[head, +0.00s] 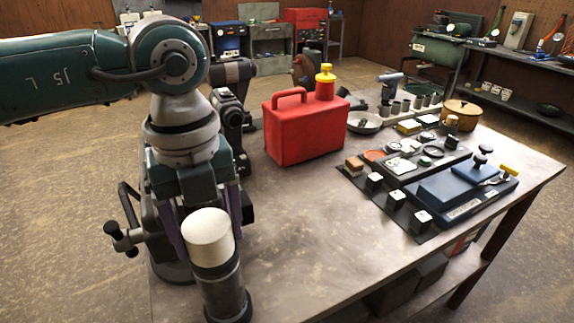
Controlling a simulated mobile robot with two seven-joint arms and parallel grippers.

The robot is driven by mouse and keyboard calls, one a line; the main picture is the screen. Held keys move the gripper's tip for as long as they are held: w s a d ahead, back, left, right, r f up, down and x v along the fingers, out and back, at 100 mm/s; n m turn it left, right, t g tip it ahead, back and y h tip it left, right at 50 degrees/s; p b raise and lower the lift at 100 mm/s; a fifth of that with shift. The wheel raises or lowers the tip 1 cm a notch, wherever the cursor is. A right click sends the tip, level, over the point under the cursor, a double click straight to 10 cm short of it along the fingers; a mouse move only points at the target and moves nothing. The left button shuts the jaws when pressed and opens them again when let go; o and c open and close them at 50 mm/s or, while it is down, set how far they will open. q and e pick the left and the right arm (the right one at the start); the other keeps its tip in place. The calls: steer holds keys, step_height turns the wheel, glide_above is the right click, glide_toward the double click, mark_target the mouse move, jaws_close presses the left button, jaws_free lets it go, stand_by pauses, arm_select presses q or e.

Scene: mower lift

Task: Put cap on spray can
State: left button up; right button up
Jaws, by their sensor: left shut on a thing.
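The spray can (227,292) is a dark cylinder with a black base, upright at the near left of the table. The white cap (210,238) sits over its top in line with it; I cannot tell whether it is fully seated. My left gripper (206,245) points down from above, its purple fingers on either side of the cap, and is shut on it. The fingertips are partly hidden behind the cap and can. My right gripper is not in view.
A red jug (305,127) with a yellow cap stands behind, right of my left arm. Dark equipment with a handle (125,236) is close at left. Tools and a blue case (465,190) fill the table's right side. The table (330,240) is clear at the front middle.

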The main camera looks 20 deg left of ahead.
mark_target(207, 225)
arm_select(q)
steer(key=shift+f, duration=0.15)
steer(key=o, duration=1)
steer(key=shift+o, duration=0.2)
steer(key=shift+r, duration=0.2)
step_height(207, 225, up, 11)
steer(key=p, duration=0.9)
steer(key=shift+p, duration=0.4)
steer(key=shift+f, duration=0.1)
steer(key=shift+d, duration=0.1)
